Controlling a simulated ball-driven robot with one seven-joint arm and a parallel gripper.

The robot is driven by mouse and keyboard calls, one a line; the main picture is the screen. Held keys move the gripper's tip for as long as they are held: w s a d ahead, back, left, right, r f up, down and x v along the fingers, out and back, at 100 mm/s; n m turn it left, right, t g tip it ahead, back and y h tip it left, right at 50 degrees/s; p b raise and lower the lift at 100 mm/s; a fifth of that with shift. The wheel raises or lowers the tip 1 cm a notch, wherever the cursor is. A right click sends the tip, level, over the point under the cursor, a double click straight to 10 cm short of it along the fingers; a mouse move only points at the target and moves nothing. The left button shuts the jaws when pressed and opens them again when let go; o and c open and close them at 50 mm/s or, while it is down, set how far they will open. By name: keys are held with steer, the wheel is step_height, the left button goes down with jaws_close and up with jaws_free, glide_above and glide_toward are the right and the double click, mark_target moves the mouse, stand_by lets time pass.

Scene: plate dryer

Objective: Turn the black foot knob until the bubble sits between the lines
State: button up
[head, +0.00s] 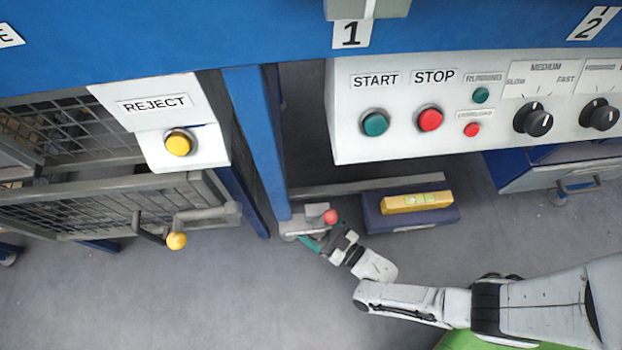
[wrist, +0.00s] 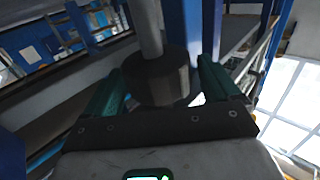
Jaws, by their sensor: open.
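In the wrist view the black foot knob (wrist: 157,76) hangs below a grey stem, between two teal fingers of my gripper (head: 308,241). The fingers stand apart on either side of the knob; I cannot tell whether either touches it. In the head view my gripper is low by the foot of the blue leg (head: 257,140), and the knob cannot be made out there. The yellow spirit level (head: 400,205) lies on a dark blue block (head: 385,219) to the right of my gripper. Its greenish vial (head: 417,199) shows, but the bubble's place against the lines is too small to tell.
A red ball (head: 330,216) is just above my gripper in the head view. A white panel (head: 350,145) with buttons and dials overhangs at the right. A wire cage (head: 80,210) with a yellow-knobbed handle (head: 176,241) stands left. Grey floor is clear below it.

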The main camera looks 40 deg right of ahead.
steer(key=shift+c, duration=0.3)
steer(key=c, duration=0.9)
steer(key=shift+n+g+y, duration=0.7)
steer(key=shift+n+y, duration=0.8)
steer(key=shift+y, duration=0.8)
steer(key=o, duration=1)
steer(key=shift+c, duration=0.2)
steer(key=shift+m+h, duration=0.3)
steer(key=shift+h, duration=0.2)
